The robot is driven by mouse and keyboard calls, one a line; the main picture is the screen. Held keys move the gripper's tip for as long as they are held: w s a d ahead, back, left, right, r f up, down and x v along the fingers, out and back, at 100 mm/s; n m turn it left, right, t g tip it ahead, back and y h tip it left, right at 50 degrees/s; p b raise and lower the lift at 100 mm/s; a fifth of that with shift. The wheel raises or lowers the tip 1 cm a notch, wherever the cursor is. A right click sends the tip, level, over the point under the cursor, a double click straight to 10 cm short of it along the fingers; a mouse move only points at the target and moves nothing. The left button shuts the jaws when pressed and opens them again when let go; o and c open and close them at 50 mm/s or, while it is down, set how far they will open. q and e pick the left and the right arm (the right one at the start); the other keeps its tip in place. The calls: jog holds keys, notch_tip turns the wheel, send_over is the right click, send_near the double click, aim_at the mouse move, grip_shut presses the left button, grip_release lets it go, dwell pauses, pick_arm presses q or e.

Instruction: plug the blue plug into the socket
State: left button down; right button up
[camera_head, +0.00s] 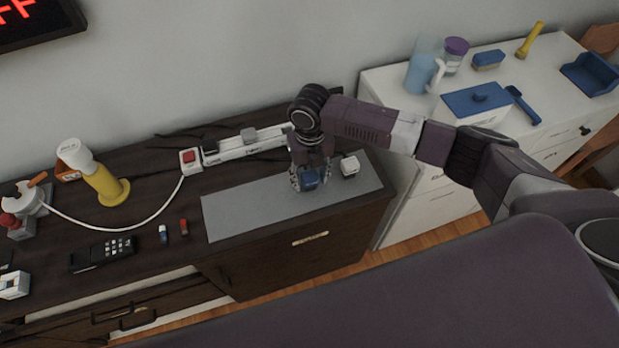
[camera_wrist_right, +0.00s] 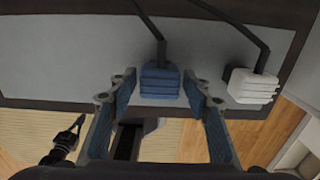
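The blue plug (camera_head: 310,183) sits on the grey mat (camera_head: 235,214) on the dark cabinet top. My right gripper (camera_head: 310,176) is low over it with a finger on each side. In the right wrist view the blue plug (camera_wrist_right: 160,84) lies between the open fingertips (camera_wrist_right: 161,88), with a gap on both sides. Its dark cord runs up in that view. My left gripper is not seen.
A white plug (camera_head: 350,166) stands close right of the blue one; it also shows in the wrist view (camera_wrist_right: 252,86). The mat's left half is clear.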

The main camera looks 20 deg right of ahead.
jog(key=c, duration=0.9)
jog(key=shift+r, duration=0.1)
